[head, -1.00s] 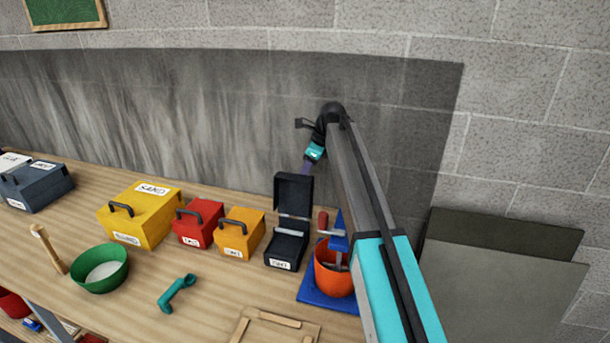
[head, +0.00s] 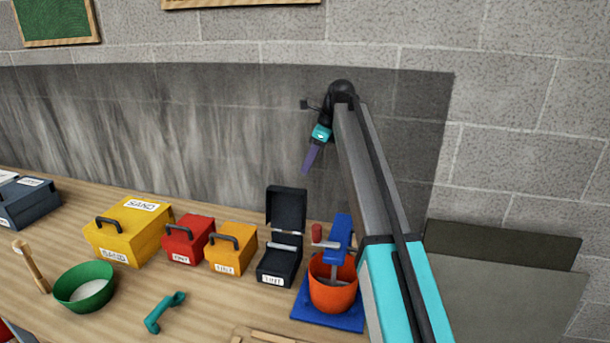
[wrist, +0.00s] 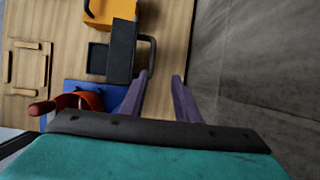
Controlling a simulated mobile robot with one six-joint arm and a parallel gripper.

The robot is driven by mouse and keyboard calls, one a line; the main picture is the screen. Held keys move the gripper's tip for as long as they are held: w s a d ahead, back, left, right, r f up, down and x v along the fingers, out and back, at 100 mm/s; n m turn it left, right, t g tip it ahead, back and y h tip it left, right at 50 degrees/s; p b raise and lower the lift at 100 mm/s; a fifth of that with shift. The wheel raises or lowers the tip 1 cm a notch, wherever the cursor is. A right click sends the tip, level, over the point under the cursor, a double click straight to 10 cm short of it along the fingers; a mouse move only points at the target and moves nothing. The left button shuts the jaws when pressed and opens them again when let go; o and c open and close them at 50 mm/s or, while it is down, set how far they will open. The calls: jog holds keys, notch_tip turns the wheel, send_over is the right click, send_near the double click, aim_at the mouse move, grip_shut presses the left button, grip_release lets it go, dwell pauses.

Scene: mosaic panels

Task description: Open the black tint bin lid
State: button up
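The black tint bin (head: 279,267) stands on the workbench with a white label on its front. Its lid (head: 286,208) stands up, open, at the back edge. My gripper (head: 307,172) is above and a little right of the raised lid, apart from it. In the wrist view, the gripper's two purple fingers (wrist: 161,77) are spread with nothing between them. The lid (wrist: 122,50) lies left of the fingers there, with its dark handle (wrist: 153,50) near the left fingertip. I cannot tell the exact gap to the handle.
An orange bin (head: 232,254), a red bin (head: 188,246) and a yellow sand bin (head: 125,238) stand left of the black bin. An orange pot (head: 333,294) on a blue stand (head: 343,235) stands close on its right. The wall (head: 220,120) is behind.

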jog(key=v, duration=0.3)
jog(key=shift+a+b, duration=0.1)
jog(key=shift+b, duration=0.2)
jog(key=shift+s, duration=0.2)
